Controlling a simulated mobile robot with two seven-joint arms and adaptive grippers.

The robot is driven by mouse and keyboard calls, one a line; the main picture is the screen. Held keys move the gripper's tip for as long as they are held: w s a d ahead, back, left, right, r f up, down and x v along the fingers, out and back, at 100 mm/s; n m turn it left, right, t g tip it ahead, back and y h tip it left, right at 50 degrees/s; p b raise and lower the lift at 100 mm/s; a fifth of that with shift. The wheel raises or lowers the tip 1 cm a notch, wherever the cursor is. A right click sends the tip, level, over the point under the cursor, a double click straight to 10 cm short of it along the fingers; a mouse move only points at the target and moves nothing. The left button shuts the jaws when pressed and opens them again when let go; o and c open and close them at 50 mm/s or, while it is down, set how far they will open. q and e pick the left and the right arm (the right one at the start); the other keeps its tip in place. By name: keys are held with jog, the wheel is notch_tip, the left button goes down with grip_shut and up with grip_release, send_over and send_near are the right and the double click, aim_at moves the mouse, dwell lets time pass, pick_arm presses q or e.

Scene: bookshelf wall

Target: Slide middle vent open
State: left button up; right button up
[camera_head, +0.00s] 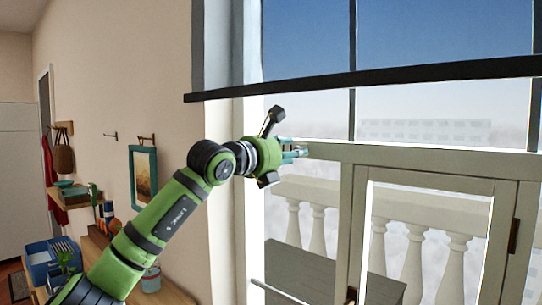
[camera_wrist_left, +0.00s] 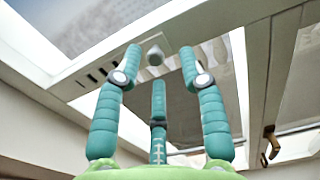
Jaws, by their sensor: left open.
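My left gripper (camera_head: 293,153) reaches up to the window's horizontal frame rail in the head view. Its teal fingers also show in the left wrist view (camera_wrist_left: 160,62), spread open and empty. The vent (camera_wrist_left: 94,76) is a pale rail with a row of dark slots, left of the fingers in the wrist view. A small grey round knob (camera_wrist_left: 155,56) on the rail appears between the two upper fingertips. I cannot tell whether any finger touches it. The vent's slots are not discernible in the head view. My right gripper is not in view.
A dark horizontal bar (camera_head: 400,78) crosses the window above my left gripper. A lower window sash (camera_head: 427,182) with a handle (camera_wrist_left: 270,142) is to the right. A wooden shelf (camera_head: 75,198) and a framed picture (camera_head: 145,188) are on the left wall.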

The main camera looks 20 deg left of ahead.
pick_arm(q)
jog(key=v, duration=1)
jog(key=shift+s, duration=0.25)
jog(key=shift+d, duration=0.1)
